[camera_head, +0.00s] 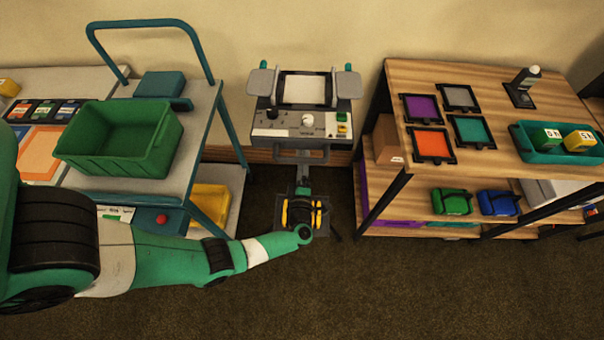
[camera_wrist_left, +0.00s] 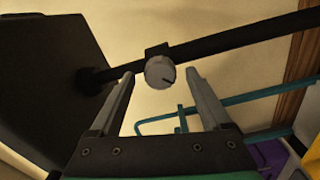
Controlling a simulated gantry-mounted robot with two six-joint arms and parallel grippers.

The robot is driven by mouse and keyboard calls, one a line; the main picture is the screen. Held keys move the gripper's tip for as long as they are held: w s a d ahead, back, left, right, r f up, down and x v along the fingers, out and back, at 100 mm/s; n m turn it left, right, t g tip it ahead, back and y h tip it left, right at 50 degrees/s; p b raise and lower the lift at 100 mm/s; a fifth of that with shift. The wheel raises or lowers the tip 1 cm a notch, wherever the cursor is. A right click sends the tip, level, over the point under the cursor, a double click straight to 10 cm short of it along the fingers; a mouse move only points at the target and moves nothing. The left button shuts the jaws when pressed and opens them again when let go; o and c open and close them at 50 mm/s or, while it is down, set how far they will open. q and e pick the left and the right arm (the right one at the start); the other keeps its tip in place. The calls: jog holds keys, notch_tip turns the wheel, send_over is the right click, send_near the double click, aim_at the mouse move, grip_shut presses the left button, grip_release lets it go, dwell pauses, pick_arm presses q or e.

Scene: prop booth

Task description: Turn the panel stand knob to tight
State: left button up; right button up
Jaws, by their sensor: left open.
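The head view does not clearly show this knob. My left gripper (camera_head: 303,170) is below the panel's front edge. In the left wrist view its two fingers are open, with tips on either side of the knob and visible gaps; how far they reach along it I cannot tell. My right gripper is not in view.
A cart with a green bin (camera_head: 120,138) stands to the left, its teal rails near my arm. A wooden shelf unit (camera_head: 395,80) with coloured trays stands to the right. The panel top carries another white knob (camera_head: 307,119). The front floor is clear.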

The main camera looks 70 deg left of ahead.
pick_arm(q)
jog(key=p+v, duration=0.1)
jog(key=v, duration=0.8)
